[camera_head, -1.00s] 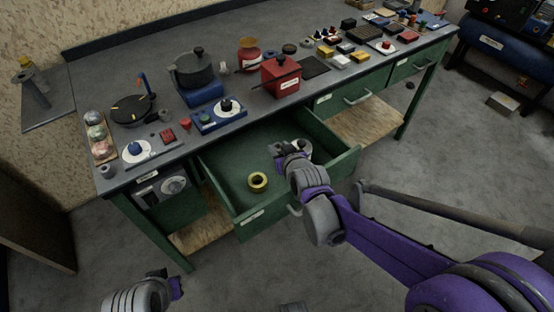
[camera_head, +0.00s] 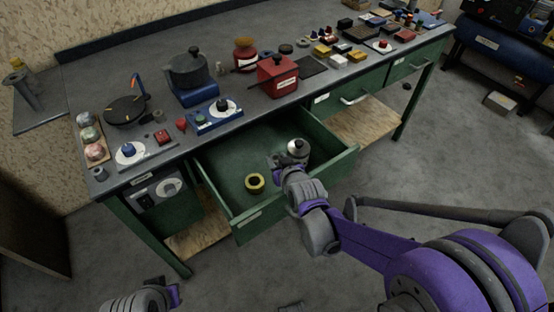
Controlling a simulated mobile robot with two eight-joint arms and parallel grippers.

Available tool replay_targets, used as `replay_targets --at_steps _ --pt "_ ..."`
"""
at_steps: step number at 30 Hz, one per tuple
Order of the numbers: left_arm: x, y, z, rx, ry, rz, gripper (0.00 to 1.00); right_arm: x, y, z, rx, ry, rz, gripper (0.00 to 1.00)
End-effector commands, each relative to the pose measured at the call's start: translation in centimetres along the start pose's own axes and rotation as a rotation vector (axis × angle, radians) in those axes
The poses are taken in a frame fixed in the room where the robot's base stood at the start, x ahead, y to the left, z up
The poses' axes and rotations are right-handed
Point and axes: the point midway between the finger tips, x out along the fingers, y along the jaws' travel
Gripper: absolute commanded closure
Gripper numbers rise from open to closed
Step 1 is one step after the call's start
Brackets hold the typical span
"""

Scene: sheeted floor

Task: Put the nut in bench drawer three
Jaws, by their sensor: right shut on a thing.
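The green bench drawer (camera_head: 232,220) at the left stands pulled out; its label is too small to read. A yellow ring (camera_head: 255,182) and a rounded grey-and-white item (camera_head: 298,149) lie inside. My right gripper (camera_head: 275,161) is low over or inside the drawer, between these two. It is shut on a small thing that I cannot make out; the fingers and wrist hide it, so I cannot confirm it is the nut. My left gripper (camera_head: 172,296) shows only partly at the bottom edge, over the floor, and its jaws are unclear.
The bench top (camera_head: 135,72) carries a black pan (camera_head: 125,110), a pot (camera_head: 188,72), a red box (camera_head: 277,78) and many small parts. A small grey round piece (camera_head: 100,173) sits at its left front corner. Two drawers at the right (camera_head: 345,98) are shut. The drawer's left floor is clear.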

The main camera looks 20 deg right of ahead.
Motion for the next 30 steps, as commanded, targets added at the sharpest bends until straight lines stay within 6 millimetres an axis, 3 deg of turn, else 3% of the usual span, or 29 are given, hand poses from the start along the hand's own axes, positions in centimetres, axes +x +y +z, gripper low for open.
replay_targets --at_steps 5,6,10,23,26,30 --pt "0.3 0.0 0.1 0.000 -0.001 0.000 1.00 0.2 -0.1 0.8 0.001 -0.011 -0.002 1.00" --pt "0.3 0.0 0.1 0.000 -0.001 0.000 1.00 0.2 -0.1 0.9 0.001 -0.012 -0.003 0.52" --pt "0.4 0.0 0.2 0.000 -0.001 0.000 1.00 0.2 -0.1 0.9 0.001 -0.013 -0.003 0.29" --pt "-0.3 0.0 -0.1 0.000 0.001 0.000 1.00 -0.2 -0.2 0.2 0.002 -0.012 -0.005 0.27" --pt "-0.9 0.0 -0.4 0.000 0.003 0.000 1.00 -1.4 -0.2 -0.4 0.002 -0.010 -0.004 0.27" --pt "-1.5 0.0 -0.7 0.000 0.006 0.000 1.00 -4.6 -0.1 -0.5 0.001 -0.009 -0.003 0.27"
